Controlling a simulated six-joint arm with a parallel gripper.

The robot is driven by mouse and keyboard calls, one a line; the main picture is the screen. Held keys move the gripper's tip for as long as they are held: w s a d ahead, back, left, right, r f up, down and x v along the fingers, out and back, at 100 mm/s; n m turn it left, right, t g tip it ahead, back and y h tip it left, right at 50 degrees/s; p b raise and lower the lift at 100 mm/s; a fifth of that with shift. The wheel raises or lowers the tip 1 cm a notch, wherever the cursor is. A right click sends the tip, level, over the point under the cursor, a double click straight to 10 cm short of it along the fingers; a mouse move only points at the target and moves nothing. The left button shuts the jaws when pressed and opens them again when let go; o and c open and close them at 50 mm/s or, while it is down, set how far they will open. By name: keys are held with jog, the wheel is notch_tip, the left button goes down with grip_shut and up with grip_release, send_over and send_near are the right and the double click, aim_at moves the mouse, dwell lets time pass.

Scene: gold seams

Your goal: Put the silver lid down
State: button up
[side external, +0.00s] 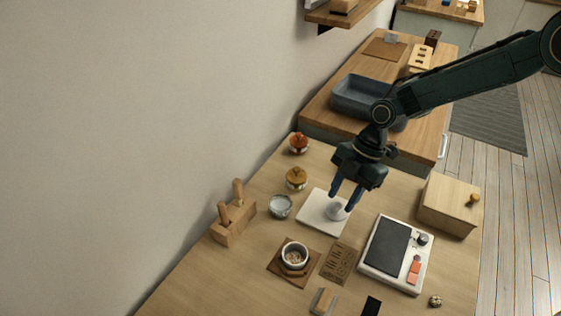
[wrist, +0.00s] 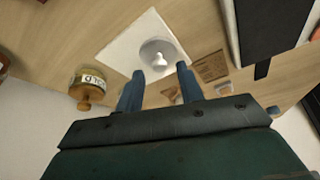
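The silver lid (side external: 336,212) is a small pale dome with a knob. It appears to rest on the white square board (side external: 313,212). In the wrist view the lid (wrist: 156,50) lies on the board (wrist: 125,47) with its knob toward my gripper. My gripper (side external: 342,203) is above the board, pointing down at the lid. In the wrist view its two blue fingers (wrist: 160,70) are apart, with a clear gap on both sides of the knob. The exact height of the fingertips over the lid is hard to tell.
An open grey-white jar (side external: 280,206) stands left of the board. A yellow jar (side external: 296,178) and a red jar (side external: 299,143) stand behind it. A cup (side external: 294,255), a brown patterned card (side external: 339,263), a white device (side external: 396,254) and a wooden box (side external: 449,204) surround the board.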

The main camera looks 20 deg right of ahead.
jog(key=v, duration=1)
jog(key=shift+d+r, duration=0.2)
jog(key=shift+r, duration=0.05)
jog(key=shift+w, duration=0.1)
jog(key=s+d+r+m+t+h, duration=0.1)
jog(key=s+d+r+m+t, duration=0.1)
jog(key=s+d+r+m, duration=0.5)
jog(key=s+d+r+m+t+h, duration=0.15)
jog(key=s+d+r+m, duration=0.25)
jog(key=r, duration=0.5)
jog(key=s+d+m+t, duration=0.1)
jog(key=s+d+m, duration=0.2)
jog(key=s, duration=0.3)
jog(key=s+d+r+m+t+h, duration=0.1)
jog(key=s+d+m, duration=0.2)
jog(key=s+m, duration=0.1)
jog(key=s+d+m+t, duration=0.1)
jog(key=s+d+m, duration=0.2)
jog(key=s, duration=0.4)
jog(key=shift+s+r+m+t, duration=0.25)
jog(key=shift+s+m+t, duration=0.15)
jog(key=shift+m, duration=0.3)
